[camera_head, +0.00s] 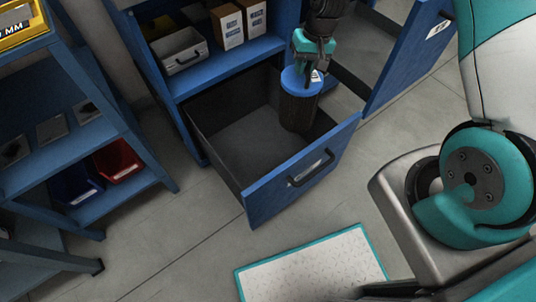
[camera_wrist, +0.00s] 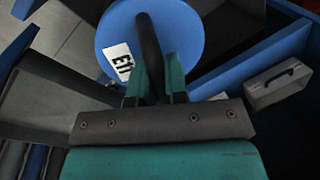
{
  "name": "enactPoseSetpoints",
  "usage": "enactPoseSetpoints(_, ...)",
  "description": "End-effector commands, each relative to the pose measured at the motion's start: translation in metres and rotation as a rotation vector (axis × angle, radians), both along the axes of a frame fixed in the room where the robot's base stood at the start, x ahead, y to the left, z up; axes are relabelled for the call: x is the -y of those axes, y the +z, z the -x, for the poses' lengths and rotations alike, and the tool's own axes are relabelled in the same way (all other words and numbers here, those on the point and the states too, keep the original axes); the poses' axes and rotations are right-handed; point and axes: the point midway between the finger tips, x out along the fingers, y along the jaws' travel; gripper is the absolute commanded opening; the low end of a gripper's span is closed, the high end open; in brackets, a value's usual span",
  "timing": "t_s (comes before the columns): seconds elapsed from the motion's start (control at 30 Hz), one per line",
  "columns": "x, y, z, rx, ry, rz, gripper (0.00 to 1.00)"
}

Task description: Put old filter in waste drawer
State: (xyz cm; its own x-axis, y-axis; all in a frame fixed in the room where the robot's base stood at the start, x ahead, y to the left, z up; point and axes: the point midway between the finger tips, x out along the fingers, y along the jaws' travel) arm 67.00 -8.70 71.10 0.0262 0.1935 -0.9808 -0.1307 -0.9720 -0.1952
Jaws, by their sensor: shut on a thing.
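The old filter (camera_head: 298,108) is a dark brown cylinder with a blue top cap, roughly upright. My gripper (camera_head: 308,72) is above it, shut on the dark bar across its cap. In the wrist view the filter's round blue cap (camera_wrist: 182,35) carries a white label, and my gripper's teal fingers (camera_wrist: 157,78) are on either side of the bar. The open waste drawer (camera_head: 296,190) has a blue front and a grey inside. The filter is over or inside the drawer's right rear part; I cannot tell whether its bottom touches the floor.
A blue cabinet shelf (camera_head: 228,68) above the drawer holds a grey case (camera_head: 180,51) and cardboard boxes (camera_head: 228,27). A blue cabinet door (camera_head: 411,55) stands open at right. A blue rack (camera_head: 75,140) with bins stands at left. A teal-edged mat (camera_head: 310,270) lies on the floor.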

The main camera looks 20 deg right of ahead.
Motion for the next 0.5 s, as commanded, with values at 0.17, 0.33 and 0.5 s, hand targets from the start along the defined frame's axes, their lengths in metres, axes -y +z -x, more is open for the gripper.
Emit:
enactPoseSetpoints(0.17,-0.016,-0.036,-0.01,0.007,-0.203,0.0,0.0)
enactPoseSetpoints(0.33,-0.032,-0.056,-0.017,0.007,-0.417,-0.002,0.0)
enactPoseSetpoints(0.5,-0.049,-0.075,-0.022,0.007,-0.632,-0.001,0.0)
